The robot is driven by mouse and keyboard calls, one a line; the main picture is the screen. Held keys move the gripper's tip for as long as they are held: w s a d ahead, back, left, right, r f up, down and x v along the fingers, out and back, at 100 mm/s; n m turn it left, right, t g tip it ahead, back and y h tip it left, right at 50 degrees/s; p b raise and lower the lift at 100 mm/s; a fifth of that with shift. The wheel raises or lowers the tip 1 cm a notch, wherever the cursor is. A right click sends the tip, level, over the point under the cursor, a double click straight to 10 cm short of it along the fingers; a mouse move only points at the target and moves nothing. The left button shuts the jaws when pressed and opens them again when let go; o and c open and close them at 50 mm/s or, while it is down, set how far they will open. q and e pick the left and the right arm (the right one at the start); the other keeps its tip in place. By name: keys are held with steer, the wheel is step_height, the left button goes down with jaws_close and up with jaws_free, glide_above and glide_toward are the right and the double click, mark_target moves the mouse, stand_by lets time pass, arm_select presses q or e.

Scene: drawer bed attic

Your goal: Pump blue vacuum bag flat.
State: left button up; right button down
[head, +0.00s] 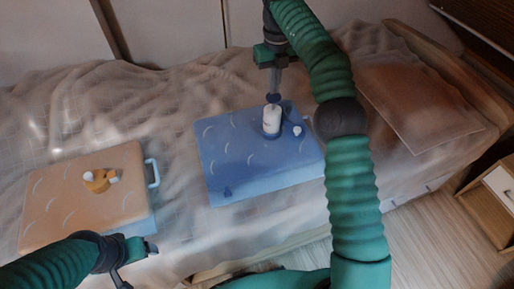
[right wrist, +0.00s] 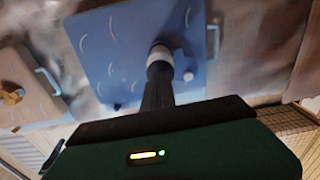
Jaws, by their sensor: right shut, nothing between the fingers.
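The blue vacuum bag (head: 235,150) lies on the bed, thick and box-like; it also shows in the right wrist view (right wrist: 115,60). A white cylindrical pump (head: 272,122) stands upright near its far right part, in a dark blue ring. A small white knob (head: 297,130) sits beside the pump. My right gripper (head: 273,97) is shut and empty, pointing down at the pump top. In the right wrist view its fingers (right wrist: 159,68) cover much of the pump; whether they touch it I cannot tell. My left gripper (head: 138,262) is low left, apart from the bag; its jaw state is unclear.
An orange bag (head: 60,195) with a blue handle and orange-white fittings lies at left. A wooden bed rail and a small cabinet (head: 495,195) stand at right.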

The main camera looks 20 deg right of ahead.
mark_target(273, 98)
steer(key=shift+f+b, duration=1.85)
steer(key=shift+f, duration=0.65)
step_height(273, 98, up, 6)
steer(key=p, duration=0.6)
steer(key=shift+f, duration=0.1)
step_height(273, 98, up, 6)
steer(key=p, duration=0.7)
